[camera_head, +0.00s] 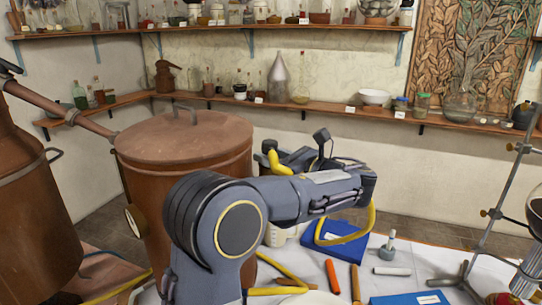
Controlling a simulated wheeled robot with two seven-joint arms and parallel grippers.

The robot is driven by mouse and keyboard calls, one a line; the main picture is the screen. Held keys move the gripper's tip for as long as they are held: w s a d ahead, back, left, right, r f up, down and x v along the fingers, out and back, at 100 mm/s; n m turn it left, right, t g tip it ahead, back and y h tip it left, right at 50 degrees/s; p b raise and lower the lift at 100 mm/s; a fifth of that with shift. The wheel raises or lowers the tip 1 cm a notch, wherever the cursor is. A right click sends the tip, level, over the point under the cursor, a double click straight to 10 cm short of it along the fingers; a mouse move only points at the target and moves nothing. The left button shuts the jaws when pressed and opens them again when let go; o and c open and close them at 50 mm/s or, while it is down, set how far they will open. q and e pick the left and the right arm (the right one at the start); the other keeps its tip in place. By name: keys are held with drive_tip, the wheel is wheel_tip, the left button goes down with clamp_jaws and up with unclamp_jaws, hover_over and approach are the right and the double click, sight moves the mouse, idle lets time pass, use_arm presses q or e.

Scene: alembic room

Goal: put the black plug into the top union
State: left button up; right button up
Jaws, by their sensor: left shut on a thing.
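My left arm comes in from the lower left and reaches across the middle. My left gripper (297,157) is behind its forearm, in front of the wall and right of the large copper pot. It is shut on a small dark piece that looks like the black plug; the fingertips are largely hidden, so its exact shape in the grip is unclear. A slanting copper pipe (91,126) with a collar-like union (71,117) runs from the left copper vessel (15,180) to the pot. I cannot tell for certain which fitting is the top union. My right gripper is not in view.
The lidded copper pot (184,136) stands left of the gripper. A blue tray (350,246), an orange-handled tool (332,276) and a white cylinder (392,271) lie on the table. A metal stand (497,205) rises at right. Shelves (270,104) line the wall.

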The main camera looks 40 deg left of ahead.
use_arm(q)
drive_tip(key=shift+f, duration=0.2)
drive_tip(key=o, duration=0.9)
drive_tip(key=shift+o, duration=1.3)
drive_tip(key=shift+w, duration=0.1)
drive_tip(key=shift+s, duration=0.2)
drive_tip(key=shift+w+d, duration=0.15)
drive_tip(key=shift+d, duration=0.15)
drive_tip(key=d+b, duration=0.1)
drive_tip(key=d, duration=0.6)
drive_tip(key=shift+d, duration=0.15)
drive_tip(key=shift+f, duration=0.15)
